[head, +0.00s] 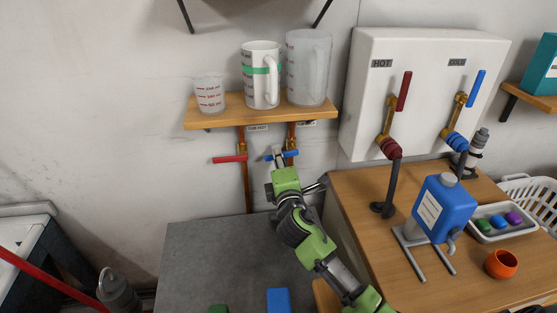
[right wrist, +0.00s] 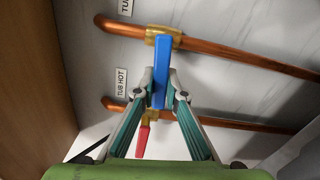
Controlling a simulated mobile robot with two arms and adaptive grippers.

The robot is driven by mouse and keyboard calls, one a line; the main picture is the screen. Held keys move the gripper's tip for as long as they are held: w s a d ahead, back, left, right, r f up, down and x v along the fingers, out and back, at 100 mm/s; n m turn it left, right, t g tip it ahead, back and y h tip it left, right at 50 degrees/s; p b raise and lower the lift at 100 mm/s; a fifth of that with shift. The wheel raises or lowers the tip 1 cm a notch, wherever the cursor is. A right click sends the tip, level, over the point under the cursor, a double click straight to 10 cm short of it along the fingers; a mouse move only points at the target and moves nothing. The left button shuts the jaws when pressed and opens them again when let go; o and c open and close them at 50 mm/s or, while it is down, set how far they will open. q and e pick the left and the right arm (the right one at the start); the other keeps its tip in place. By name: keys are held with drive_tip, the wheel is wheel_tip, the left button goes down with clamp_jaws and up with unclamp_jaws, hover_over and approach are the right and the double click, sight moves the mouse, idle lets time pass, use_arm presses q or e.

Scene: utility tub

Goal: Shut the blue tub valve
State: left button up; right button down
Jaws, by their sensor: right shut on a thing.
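The blue tub valve handle (head: 291,153) sits on a copper pipe under the wall shelf. In the head view it lies roughly level, across the upright pipe. In the right wrist view the blue handle (right wrist: 160,70) also stands crosswise to its pipe, with a brass body behind its far end. My right gripper (head: 277,154) reaches up to it. In the right wrist view the fingers of the right gripper (right wrist: 161,88) are shut on the handle, one on each side. My left gripper is in neither view.
A red valve handle (head: 230,159) on the pipe labelled tub hot is close on the left. The shelf (head: 262,113) above holds measuring cups and jugs. A white panel (head: 420,95) with red and blue levers is at right, above a wooden counter (head: 430,280).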

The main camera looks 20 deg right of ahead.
drive_tip(key=shift+r+m, duration=0.25)
drive_tip(key=shift+m, duration=0.45)
drive_tip(key=c, duration=2)
unclamp_jaws()
drive_tip(key=shift+r, duration=0.1)
drive_tip(key=shift+c, duration=0.2)
drive_tip(key=v, duration=1.2)
